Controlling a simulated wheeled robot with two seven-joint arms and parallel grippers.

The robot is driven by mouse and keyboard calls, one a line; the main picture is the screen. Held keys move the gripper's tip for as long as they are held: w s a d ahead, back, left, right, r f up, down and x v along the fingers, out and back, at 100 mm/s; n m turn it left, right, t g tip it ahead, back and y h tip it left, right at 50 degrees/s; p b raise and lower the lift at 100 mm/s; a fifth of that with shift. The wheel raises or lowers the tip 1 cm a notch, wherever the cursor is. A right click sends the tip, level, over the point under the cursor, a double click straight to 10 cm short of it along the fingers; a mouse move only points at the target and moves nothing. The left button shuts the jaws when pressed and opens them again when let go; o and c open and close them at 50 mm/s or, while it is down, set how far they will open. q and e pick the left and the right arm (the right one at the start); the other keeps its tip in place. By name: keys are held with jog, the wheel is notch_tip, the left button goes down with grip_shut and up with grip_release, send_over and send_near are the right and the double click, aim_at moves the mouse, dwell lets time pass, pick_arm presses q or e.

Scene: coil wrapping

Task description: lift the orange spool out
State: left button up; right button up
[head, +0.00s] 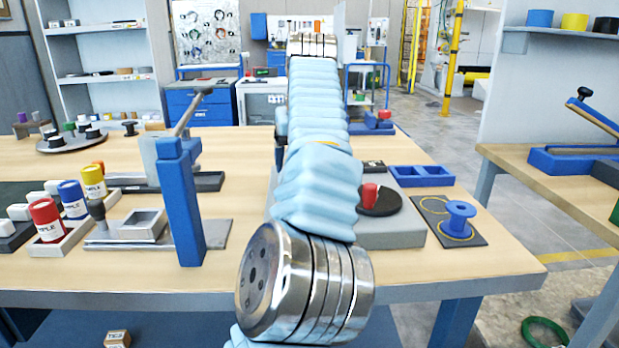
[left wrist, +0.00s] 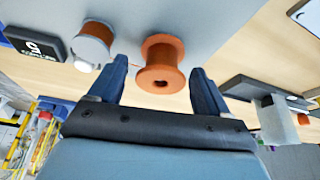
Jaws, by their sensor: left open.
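The orange spool (left wrist: 162,62) shows in the left wrist view, standing on a pale grey surface, with a dark hole in its near end. My left gripper (left wrist: 158,70) is open, with one finger on either side of the spool and a visible gap at both sides. Nothing is held. A thin orange strand runs from the spool toward a white spool wound with copper colour (left wrist: 93,42). In the head view my arm, in a light blue sleeve, covers the middle of the table; the orange spool and my left gripper are hidden there. My right gripper is not in view.
On the wooden table, a grey box (head: 391,235) carries a black disc with a red cylinder (head: 369,192). A blue spool (head: 459,217) stands on a dark mat, near a blue tray (head: 421,176). A blue post (head: 180,208) stands left of my arm. The right front corner is clear.

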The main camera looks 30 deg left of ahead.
pick_arm(q)
jog(key=shift+w+a+f, duration=0.1)
jog(key=shift+a+f, duration=0.1)
jog(key=shift+f, duration=0.15)
jog(key=shift+c, duration=0.4)
jog(key=c, duration=1)
jog(key=shift+o, duration=0.2)
jog(key=shift+d+r, duration=0.1)
